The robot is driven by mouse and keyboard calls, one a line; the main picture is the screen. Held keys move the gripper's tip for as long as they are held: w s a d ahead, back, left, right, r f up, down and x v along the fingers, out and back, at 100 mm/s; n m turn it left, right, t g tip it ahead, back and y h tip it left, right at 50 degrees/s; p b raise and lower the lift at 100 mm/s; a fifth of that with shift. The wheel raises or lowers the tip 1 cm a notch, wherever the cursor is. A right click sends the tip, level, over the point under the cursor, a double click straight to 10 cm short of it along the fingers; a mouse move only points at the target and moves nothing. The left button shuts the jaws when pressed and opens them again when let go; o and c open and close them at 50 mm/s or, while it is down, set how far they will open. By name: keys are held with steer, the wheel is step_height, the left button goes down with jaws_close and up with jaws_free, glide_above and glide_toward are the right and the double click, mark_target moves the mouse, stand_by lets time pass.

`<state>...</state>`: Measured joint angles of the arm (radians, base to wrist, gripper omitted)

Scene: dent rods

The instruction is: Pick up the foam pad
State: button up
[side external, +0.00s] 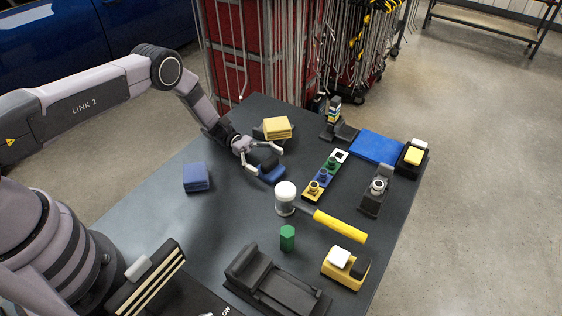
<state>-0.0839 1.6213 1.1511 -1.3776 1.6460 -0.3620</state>
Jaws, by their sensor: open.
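My gripper (266,160) is open, pointing right and down over the far middle of the dark table. Its fingers are spread around the upper part of a small blue and black block (270,173); I cannot tell if they touch it. A stacked yellow pad (277,128) lies on a dark base just behind the gripper. A blue layered pad (196,177) lies alone to the left of the gripper. I cannot tell for certain which of these is the foam pad. Part of the blue and black block is hidden by the fingers.
A white-headed mallet with a yellow handle (340,226) lies to the right on the table (200,232). A green hex block (287,237), a yellow and black block (345,267), and a multicolored strip (325,175) are nearby. A blue mat (377,146) lies at far right.

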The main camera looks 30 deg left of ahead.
steer(key=shift+d, duration=0.45)
steer(key=c, duration=1.2)
steer(key=shift+r, duration=0.15)
